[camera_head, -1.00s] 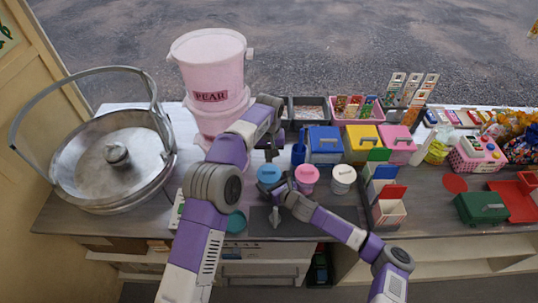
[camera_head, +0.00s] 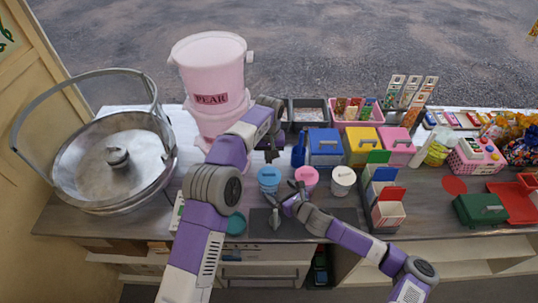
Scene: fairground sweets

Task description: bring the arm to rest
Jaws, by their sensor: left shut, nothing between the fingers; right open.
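My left arm reaches up from the bottom left, and its gripper (camera_head: 271,155) hangs above the counter beside the pink bucket stack, shut with nothing in it. My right arm comes in from the lower right. Its gripper (camera_head: 284,198) is open and empty, low over the dark mat (camera_head: 262,228), just in front of the blue-lidded tub (camera_head: 268,178) and the pink-lidded tub (camera_head: 306,177). Its fingers point to the left. I cannot tell whether they touch anything.
A steel cotton-candy pan (camera_head: 110,185) stands left and pink buckets labelled PEAR (camera_head: 208,75) stand behind my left arm. A green box (camera_head: 480,209) lies farther right.

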